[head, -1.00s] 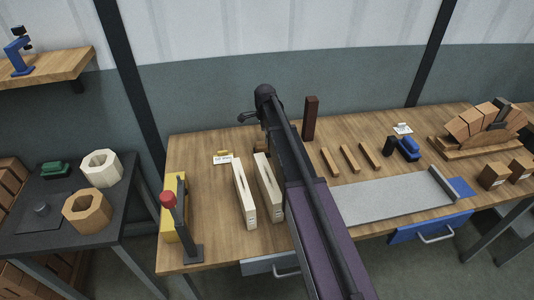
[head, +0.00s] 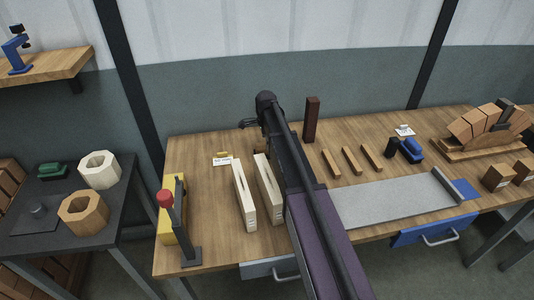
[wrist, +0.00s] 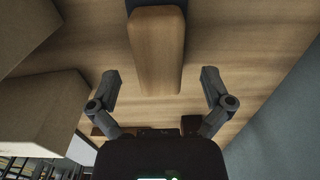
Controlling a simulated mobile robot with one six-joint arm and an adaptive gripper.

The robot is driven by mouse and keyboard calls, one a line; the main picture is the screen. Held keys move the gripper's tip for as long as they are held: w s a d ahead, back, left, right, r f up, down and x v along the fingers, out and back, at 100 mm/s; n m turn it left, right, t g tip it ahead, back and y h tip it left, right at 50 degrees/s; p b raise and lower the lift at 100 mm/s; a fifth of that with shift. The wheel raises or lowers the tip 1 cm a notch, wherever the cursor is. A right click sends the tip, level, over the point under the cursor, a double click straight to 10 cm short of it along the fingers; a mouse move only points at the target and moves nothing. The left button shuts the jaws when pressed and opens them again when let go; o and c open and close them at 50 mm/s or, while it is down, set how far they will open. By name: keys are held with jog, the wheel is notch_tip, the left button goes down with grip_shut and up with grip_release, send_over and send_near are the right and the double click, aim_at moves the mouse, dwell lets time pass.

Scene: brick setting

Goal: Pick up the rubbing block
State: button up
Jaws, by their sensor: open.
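A rounded light-brown wooden block with a dark end, which looks like the rubbing block (wrist: 157,50), lies at the top middle of the wrist view. My gripper (wrist: 159,76) is open and empty, with one finger on either side of the block's near end in the picture. The fingers appear apart from the block; their height above it is hard to tell.
Two tall cream slotted blocks (head: 244,196) stand left of my arm, close by. A dark upright post (head: 311,120) stands behind it to the right. A label card (head: 222,161) lies at the back left. Wooden strips (head: 351,160) and a grey slab (head: 390,199) lie to the right.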

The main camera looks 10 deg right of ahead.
jog(key=shift+f+b, duration=1.55)
jog(key=shift+f, duration=0.3)
jog(key=c, duration=1.3)
